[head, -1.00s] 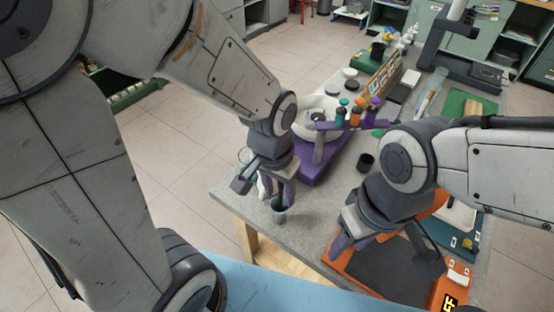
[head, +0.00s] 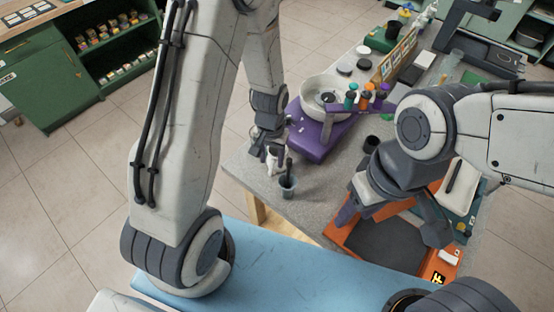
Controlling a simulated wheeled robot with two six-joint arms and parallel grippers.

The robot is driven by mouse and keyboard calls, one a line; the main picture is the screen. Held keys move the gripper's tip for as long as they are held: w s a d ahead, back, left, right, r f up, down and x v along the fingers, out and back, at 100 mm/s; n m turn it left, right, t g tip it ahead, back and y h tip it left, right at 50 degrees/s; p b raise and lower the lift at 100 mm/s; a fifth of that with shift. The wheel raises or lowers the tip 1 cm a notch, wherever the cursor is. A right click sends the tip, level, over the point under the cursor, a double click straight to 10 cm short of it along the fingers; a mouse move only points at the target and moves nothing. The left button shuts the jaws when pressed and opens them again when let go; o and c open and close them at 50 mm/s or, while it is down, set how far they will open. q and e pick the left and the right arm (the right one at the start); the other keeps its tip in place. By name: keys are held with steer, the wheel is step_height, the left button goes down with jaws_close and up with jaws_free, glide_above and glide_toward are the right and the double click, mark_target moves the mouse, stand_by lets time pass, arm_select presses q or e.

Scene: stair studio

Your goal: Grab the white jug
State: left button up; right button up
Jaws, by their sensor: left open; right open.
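A small white object that looks like the white jug (head: 273,163) stands near the left edge of the grey table, partly hidden by my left gripper. My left gripper (head: 268,152) is open and points down right at it; I cannot tell whether the fingers touch it. A grey cup (head: 287,187) with a dark tool in it stands just in front, to the right of the jug. My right gripper (head: 392,222) is open over the orange tray with the dark mat, away from the jug; its fingertips are partly hidden.
A purple machine (head: 318,140) with a white bowl and several coloured bottles stands behind the cup. A dark cup (head: 371,143) is to its right. The orange tray (head: 341,233) lies at the front right. The grey tabletop (head: 322,184) between cup and tray is clear.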

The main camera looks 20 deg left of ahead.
mark_target(271, 167)
arm_select(q)
step_height(271, 167, down, 3)
steer(key=shift+f, duration=0.1)
steer(key=shift+f+p, duration=0.35)
step_height(271, 167, down, 5)
steer(key=shift+w+a+r, duration=0.1)
steer(key=shift+r, duration=0.05)
jaws_close()
steer(key=shift+r, duration=0.1)
stand_by(1.1)
